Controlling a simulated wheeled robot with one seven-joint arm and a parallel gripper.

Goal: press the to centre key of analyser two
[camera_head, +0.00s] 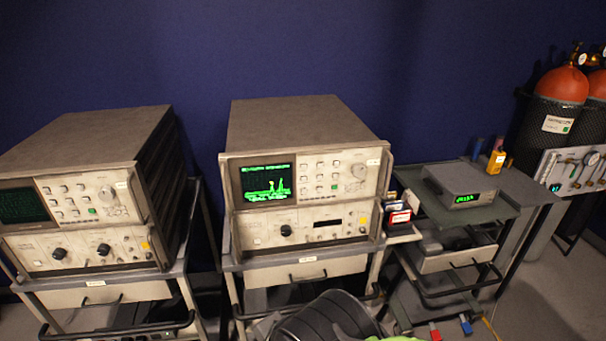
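Two beige spectrum analysers stand on carts. The left analyser (85,205) has a dark screen with faint green text, a block of small keys and a round knob. The middle analyser (310,180) has a lit green screen (266,182) with a peaked trace. Its small keys (327,176) sit right of the screen, with one green key low in the group and a knob at upper right. Labels on both are too small to read, so I cannot tell which is analyser two or which key is to centre. My gripper is not in view.
A grey box with a green readout (462,189) sits on a right-hand cart (428,208). Gas cylinders (563,85) and a gauge panel (575,170) stand at far right. A dark ribbed shape (325,318) covers part of the middle cart's base.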

